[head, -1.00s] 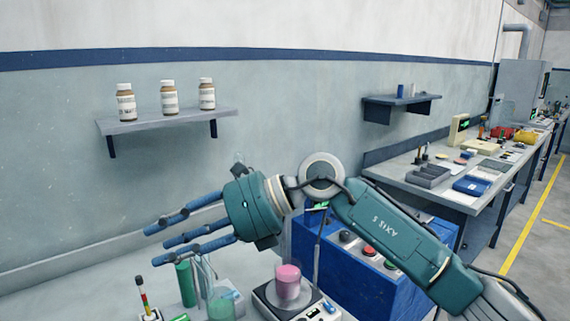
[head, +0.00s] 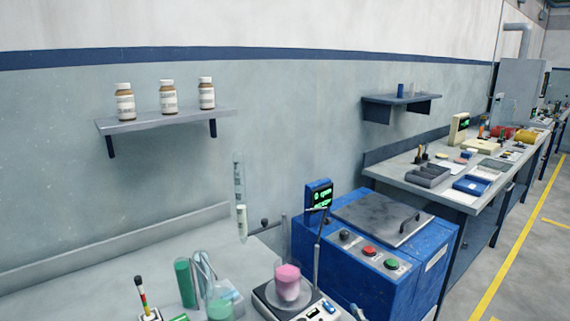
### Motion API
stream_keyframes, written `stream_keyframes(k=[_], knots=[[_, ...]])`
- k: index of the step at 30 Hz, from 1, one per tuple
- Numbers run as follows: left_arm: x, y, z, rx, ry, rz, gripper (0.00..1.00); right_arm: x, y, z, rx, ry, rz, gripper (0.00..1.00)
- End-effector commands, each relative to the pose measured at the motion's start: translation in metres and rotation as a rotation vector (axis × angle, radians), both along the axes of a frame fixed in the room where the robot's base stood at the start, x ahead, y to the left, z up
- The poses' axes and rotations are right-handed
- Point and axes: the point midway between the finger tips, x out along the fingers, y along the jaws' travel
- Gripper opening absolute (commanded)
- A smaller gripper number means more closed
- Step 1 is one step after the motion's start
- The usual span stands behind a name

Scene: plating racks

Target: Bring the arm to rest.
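Neither of my grippers shows in the head view, and no part of my arms is clearly in sight. A beaker with pink contents (head: 288,283) stands on a scale (head: 268,304) at the bottom centre. A green cylinder (head: 185,283) and a glass vessel with green contents (head: 220,305) stand to its left on the pale bench (head: 110,280).
A blue machine (head: 375,262) with a grey lid and coloured buttons stands right of the bench. Its small display (head: 319,195) stands up at the back. Three brown bottles stand on a wall shelf (head: 165,121). A long workbench (head: 425,190) with tools runs to the right.

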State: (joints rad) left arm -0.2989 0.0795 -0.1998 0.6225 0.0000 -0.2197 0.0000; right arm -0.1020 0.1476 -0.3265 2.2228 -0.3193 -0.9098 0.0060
Motion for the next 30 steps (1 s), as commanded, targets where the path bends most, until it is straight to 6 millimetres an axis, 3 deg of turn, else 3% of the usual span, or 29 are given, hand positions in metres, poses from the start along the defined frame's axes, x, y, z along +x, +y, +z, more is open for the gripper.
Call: stream_keyframes(k=[1,3,7,12,21,30], knots=[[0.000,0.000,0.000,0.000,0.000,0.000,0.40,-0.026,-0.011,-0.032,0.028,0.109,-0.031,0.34],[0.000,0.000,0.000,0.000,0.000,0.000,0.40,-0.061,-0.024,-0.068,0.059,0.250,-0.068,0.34],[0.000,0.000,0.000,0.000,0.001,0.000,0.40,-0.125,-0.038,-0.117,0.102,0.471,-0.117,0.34],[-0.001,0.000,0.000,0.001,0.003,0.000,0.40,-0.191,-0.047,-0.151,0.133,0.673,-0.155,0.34],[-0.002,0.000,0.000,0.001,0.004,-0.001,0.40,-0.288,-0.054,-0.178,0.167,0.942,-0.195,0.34],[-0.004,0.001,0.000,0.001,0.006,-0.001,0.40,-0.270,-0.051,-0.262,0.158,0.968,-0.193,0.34]])
